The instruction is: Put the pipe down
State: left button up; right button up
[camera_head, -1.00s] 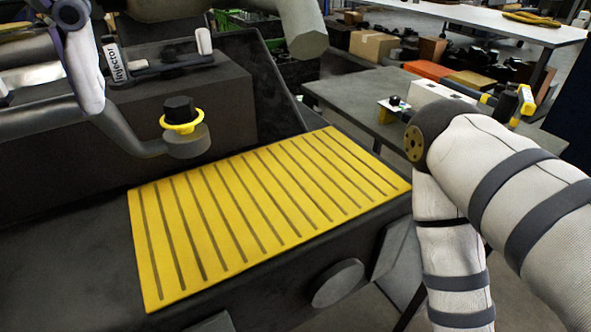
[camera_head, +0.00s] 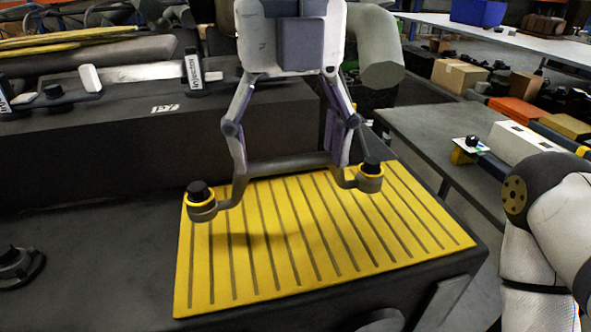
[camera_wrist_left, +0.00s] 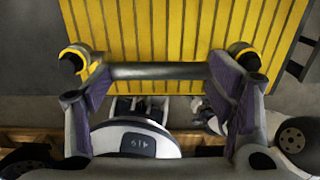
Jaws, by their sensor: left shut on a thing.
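The pipe (camera_head: 285,166) is a dark grey bar with a bent end on each side, each topped by a black cap with a yellow ring. My left gripper (camera_head: 292,172) is shut on its straight middle part. The pipe is level over the back part of the yellow slatted mat (camera_head: 300,262), and a shadow lies on the mat in front of it. It looks held above the mat. In the left wrist view the pipe (camera_wrist_left: 158,71) spans between the fingers, with the mat (camera_wrist_left: 180,28) beyond it. My right gripper is not in view.
A dark engine block (camera_head: 90,140) with injectors on top stands behind the mat at the left. A grey table (camera_head: 435,130) with a white box (camera_head: 520,141) is at the right. The mat's front part is bare. My right arm is at the right edge.

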aim_at(295, 169)
pick_arm(q)
jog(key=shift+w+d+f, duration=0.15)
jog(key=shift+f, duration=0.8)
jog(key=shift+w+d+f, duration=0.1)
jog(key=shift+f, duration=0.8)
jog(key=shift+f, duration=0.1)
jog(key=shift+f, duration=0.1)
jog(key=o, duration=1.4)
notch_tip(295, 169, up, 11)
jog(key=shift+r, duration=0.65)
